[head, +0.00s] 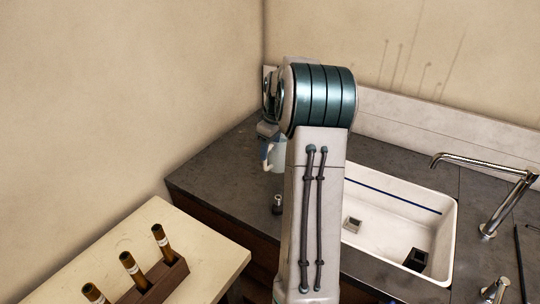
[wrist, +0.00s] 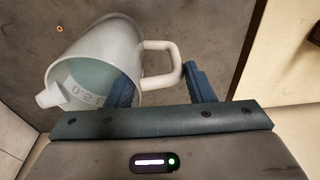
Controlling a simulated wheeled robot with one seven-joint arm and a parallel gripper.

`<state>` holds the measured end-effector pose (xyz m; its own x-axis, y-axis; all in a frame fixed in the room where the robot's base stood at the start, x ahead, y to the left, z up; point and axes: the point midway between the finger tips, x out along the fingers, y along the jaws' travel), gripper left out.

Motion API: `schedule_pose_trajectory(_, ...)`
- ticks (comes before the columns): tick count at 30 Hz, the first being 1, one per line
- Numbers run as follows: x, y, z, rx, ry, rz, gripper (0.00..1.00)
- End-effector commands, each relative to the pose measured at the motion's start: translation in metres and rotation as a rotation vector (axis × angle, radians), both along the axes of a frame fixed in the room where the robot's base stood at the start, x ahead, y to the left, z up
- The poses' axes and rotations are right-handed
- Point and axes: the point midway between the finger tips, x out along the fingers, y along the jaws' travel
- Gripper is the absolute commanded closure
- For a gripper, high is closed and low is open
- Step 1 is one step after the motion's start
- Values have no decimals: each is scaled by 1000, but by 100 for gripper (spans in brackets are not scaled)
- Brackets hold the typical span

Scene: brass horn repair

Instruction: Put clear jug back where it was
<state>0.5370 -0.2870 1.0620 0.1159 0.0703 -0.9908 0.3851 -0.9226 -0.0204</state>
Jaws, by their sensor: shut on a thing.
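The clear jug (wrist: 98,55) is a pale see-through vessel with a white handle and printed marks, tilted in the wrist view with its spout at lower left. My gripper (wrist: 161,84) is shut on it at the handle, with one blue finger on each side of the handle. In the head view my gripper (head: 267,134) is partly hidden behind my arm. The jug (head: 278,155) shows just below it, over the dark counter (head: 225,165); my arm hides its right part. I cannot tell whether it touches the counter.
A small dark-and-metal item (head: 277,204) stands on the counter's front edge. To the right is a white sink (head: 385,225) with a black block (head: 415,259) inside and a chrome tap (head: 485,168). A brown rack (head: 155,284) with dark sticks stands on a cream table (head: 205,240).

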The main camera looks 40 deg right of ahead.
Motion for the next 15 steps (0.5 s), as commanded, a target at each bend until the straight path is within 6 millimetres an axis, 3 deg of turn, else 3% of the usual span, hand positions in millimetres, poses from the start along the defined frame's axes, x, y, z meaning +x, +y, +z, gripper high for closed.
schedule_pose_trajectory(7, 0, 0, -31, 0, 1, -1, 100)
schedule_pose_trajectory(15, 0, -1, -36, -2, -1, 0, 100)
